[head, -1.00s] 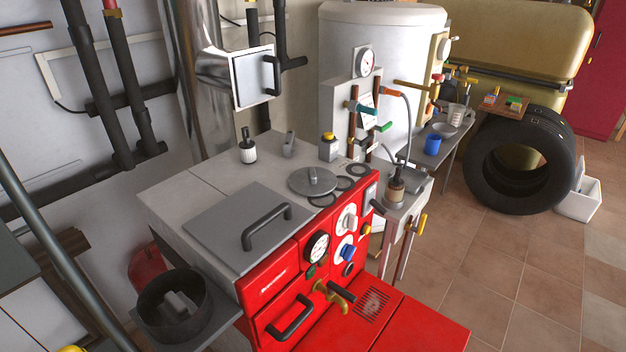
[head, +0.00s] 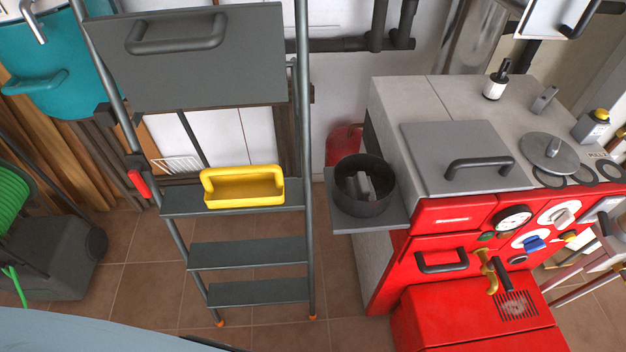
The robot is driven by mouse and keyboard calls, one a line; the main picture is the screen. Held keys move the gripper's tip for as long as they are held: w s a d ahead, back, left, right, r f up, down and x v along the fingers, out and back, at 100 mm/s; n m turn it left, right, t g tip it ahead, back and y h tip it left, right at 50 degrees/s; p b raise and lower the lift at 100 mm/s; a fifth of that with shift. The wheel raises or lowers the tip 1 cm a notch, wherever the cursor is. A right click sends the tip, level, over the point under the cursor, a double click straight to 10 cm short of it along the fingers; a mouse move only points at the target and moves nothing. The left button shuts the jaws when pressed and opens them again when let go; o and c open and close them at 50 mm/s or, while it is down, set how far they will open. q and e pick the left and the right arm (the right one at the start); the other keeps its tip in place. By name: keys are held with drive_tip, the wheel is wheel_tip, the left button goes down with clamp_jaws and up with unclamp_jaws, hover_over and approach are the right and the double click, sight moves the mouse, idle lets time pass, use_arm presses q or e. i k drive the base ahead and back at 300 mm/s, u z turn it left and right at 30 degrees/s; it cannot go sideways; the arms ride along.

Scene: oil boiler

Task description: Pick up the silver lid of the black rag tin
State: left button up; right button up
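A black round tin (head: 350,202) stands open on a small grey side shelf at the left of the red boiler. Something grey and blocky lies inside it. A round silver-grey lid (head: 535,146) with a raised handle lies flat on the boiler's grey top, towards the right, beside several dark rings. The tin and the lid are well apart. Neither of my grippers shows in the head view, so their state is hidden.
A grey stepladder (head: 248,256) holding a yellow tray (head: 245,199) stands left of the boiler. A grey hatch with a black handle (head: 478,166), a black-and-white bottle (head: 496,84) and a yellow-capped container (head: 590,127) are on the boiler top. Tiled floor lies between ladder and boiler.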

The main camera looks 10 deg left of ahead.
sight(546, 151)
drive_tip(key=z, duration=3.1)
drive_tip(key=k, duration=1.45)
drive_tip(key=u, duration=0.5)
drive_tip(key=i, duration=0.9)
